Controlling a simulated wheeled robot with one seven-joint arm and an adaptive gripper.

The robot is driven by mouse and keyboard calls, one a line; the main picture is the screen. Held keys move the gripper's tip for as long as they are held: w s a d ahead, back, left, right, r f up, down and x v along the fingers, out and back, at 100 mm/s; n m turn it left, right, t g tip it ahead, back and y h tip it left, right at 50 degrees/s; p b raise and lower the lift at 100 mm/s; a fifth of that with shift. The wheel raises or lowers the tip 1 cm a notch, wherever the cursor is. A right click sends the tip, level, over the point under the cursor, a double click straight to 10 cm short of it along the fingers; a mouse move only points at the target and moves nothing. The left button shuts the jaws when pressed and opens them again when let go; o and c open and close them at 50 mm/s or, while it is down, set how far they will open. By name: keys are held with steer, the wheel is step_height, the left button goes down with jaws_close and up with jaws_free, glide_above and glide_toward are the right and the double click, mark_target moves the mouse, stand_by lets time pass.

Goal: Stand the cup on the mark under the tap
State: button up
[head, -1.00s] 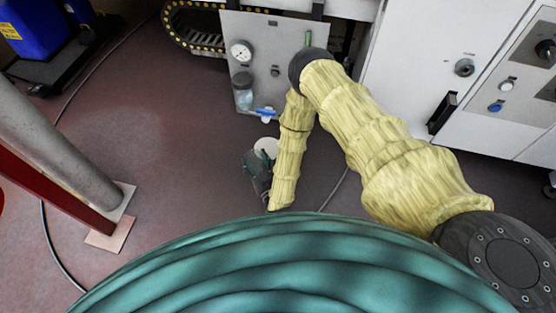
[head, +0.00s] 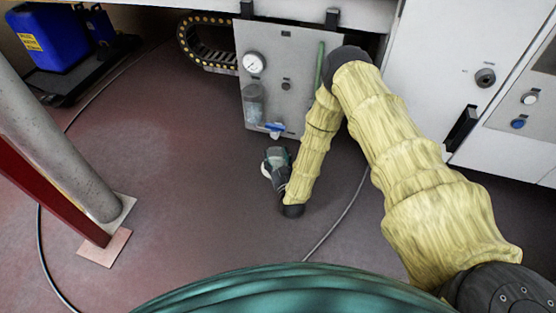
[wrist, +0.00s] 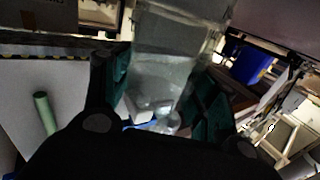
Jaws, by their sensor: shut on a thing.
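My gripper (head: 274,163) is low in front of the grey panel, below and a little in front of the tap in the head view. In the wrist view its dark green fingers (wrist: 205,112) are shut on a clear, pale cup (wrist: 172,45), which fills the middle. In the head view only a small whitish part of the cup (head: 265,170) shows at the gripper's left. The blue-handled tap (head: 275,128) is at the panel's lower edge. I cannot make out the mark under it.
The panel (head: 288,105) carries a round gauge (head: 254,62), a clear bowl and a green tube (head: 319,65). A grey post (head: 60,135) with a red brace stands at left. A cable (head: 343,215) lies on the floor. White cabinets (head: 440,60) stand at right.

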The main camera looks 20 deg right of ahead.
mark_target(276, 156)
steer(key=w, duration=0.1)
steer(key=w+d+b, duration=0.1)
steer(key=w, duration=0.1)
steer(key=shift+w+f, duration=0.2)
steer(key=shift+w, duration=0.05)
step_height(276, 156, down, 4)
steer(key=b, duration=0.3)
steer(key=shift+r, duration=0.2)
steer(key=shift+r, duration=0.1)
steer(key=o, duration=0.9)
